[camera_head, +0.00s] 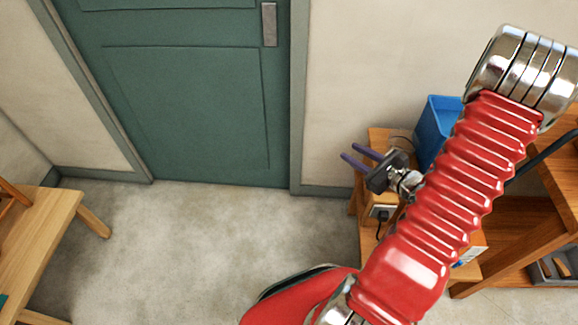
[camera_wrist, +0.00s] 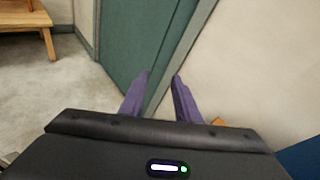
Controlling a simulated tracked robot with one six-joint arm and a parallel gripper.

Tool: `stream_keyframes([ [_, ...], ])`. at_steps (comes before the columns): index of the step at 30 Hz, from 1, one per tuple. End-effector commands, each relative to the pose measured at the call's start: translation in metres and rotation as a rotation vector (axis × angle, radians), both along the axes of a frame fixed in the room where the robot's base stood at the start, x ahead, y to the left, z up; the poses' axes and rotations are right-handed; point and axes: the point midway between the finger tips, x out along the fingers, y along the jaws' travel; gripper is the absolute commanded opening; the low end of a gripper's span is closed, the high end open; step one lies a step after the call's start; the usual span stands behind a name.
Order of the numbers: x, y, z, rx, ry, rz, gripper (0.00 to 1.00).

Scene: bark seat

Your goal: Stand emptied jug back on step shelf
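My gripper (camera_head: 349,151) points left in the head view, beside the low wooden step-like stand. Its two purple fingers are apart with nothing between them. In the wrist view the open fingers (camera_wrist: 161,75) point toward the door frame and wall. I cannot identify a jug with certainty in either view. A wooden stepped shelf (camera_head: 380,137) stands against the wall, partly hidden behind my arm. A blue open-topped container (camera_head: 433,128) stands on it behind the gripper, and my arm covers part of it.
A green door (camera_head: 190,90) with a grey frame is at the back. A wooden bench or table (camera_head: 45,232) is at the left. More wooden shelving (camera_head: 525,225) is at the right. The floor (camera_head: 190,240) between them is clear. A socket (camera_head: 381,213) with a cable is low by the shelf.

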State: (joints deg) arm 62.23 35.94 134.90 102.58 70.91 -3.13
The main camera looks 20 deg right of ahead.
Motion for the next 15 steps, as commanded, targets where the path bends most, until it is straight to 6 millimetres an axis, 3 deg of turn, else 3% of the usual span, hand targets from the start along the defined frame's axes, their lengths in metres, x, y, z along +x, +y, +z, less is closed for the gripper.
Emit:
stream_keyframes([
  [1,0.007,0.018,0.013,-0.038,-0.003,0.073,0.30],
  [7,0.017,0.091,0.051,-0.182,0.001,0.357,0.30],
  [15,0.005,0.176,0.088,-0.409,0.005,0.719,0.30],
])
